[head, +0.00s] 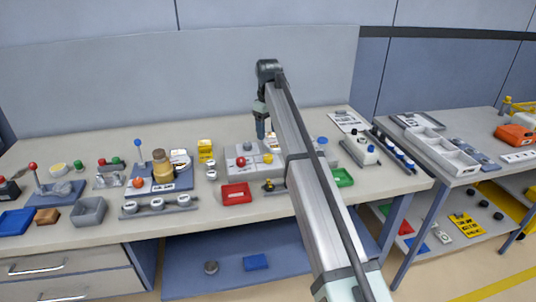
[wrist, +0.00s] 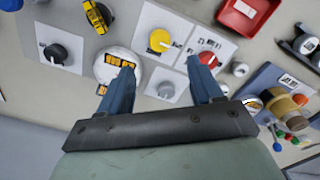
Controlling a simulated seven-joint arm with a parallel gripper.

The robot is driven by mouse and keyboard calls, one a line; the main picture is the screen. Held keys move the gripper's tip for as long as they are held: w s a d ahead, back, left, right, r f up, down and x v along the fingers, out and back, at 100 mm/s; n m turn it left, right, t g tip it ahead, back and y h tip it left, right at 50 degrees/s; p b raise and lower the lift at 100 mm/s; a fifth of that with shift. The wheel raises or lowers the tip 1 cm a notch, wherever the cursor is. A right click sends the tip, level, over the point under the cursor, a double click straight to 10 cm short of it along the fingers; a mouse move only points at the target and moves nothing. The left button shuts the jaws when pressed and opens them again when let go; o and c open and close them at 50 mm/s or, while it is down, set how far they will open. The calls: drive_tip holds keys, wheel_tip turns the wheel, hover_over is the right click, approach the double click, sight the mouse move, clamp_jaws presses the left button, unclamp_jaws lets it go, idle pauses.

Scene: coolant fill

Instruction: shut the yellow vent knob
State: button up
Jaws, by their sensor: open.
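The yellow vent knob (wrist: 157,40) sits on a white square plate in the wrist view, with a pale pointer mark toward its right side. In the head view the yellow knob (head: 267,158) is on a light grey panel (head: 234,173). A red knob (wrist: 206,58) and a grey knob (wrist: 166,90) are on neighbouring plates. My gripper (wrist: 160,66) is open and empty. In the wrist view its fingertips straddle the area between the yellow and grey knobs, apart from the yellow knob. In the head view my gripper (head: 261,130) hangs just behind the panel.
A black knob (wrist: 56,53) and a round white gauge-like part (wrist: 112,56) are at left in the wrist view. Bottles and fittings crowd the bench.

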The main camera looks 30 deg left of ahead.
sight(268, 155)
wheel_tip(268, 155, down, 10)
drive_tip(key=shift+f, duration=0.2)
idle(0.4)
drive_tip(key=c, duration=1.1)
